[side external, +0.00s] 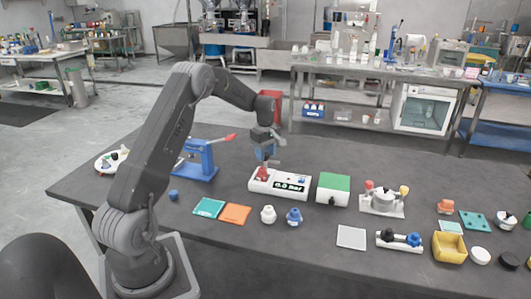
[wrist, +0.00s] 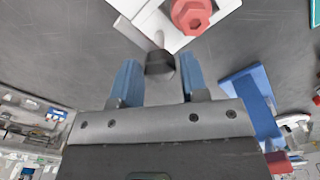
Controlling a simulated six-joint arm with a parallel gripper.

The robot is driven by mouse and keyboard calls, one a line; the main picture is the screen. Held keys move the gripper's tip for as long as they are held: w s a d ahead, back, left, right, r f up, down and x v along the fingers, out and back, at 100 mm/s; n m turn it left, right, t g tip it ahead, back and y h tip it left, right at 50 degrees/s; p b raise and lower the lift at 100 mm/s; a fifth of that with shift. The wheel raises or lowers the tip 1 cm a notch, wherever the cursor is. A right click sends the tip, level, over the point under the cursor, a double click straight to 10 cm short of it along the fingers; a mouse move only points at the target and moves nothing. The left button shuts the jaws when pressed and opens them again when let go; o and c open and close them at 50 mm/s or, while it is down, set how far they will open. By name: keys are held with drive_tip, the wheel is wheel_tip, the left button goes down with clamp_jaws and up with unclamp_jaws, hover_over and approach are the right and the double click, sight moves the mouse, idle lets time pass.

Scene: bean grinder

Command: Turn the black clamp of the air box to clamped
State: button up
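The air box (side external: 278,184) is a white box on the dark table with a "0.0 Bar" display and a red knob (side external: 263,173) at its left end. In the wrist view, part of the air box (wrist: 150,22) and the red knob (wrist: 191,14) show at the top. The black clamp (wrist: 160,64) is a dark knob-like end on a pale stem, beside the box. My gripper (wrist: 157,74) has its blue fingers apart, one on each side of the clamp, with narrow gaps visible. In the side view my gripper (side external: 266,153) points down over the box's left end; the clamp is hidden there.
A green-topped white box (side external: 333,189) stands just right of the air box. A blue stand with a red-tipped lever (side external: 197,160) is to the left. Small white and blue knobs (side external: 293,216) and coloured squares (side external: 209,208) lie in front. A gauge-like device (side external: 383,201) is farther right.

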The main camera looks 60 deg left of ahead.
drive_tip(key=c, duration=0.6)
drive_tip(key=shift+m, duration=0.3)
drive_tip(key=m, duration=0.3)
drive_tip(key=shift+m, duration=0.3)
drive_tip(key=m, duration=0.4)
drive_tip(key=shift+m, duration=0.3)
drive_tip(key=m, duration=0.9)
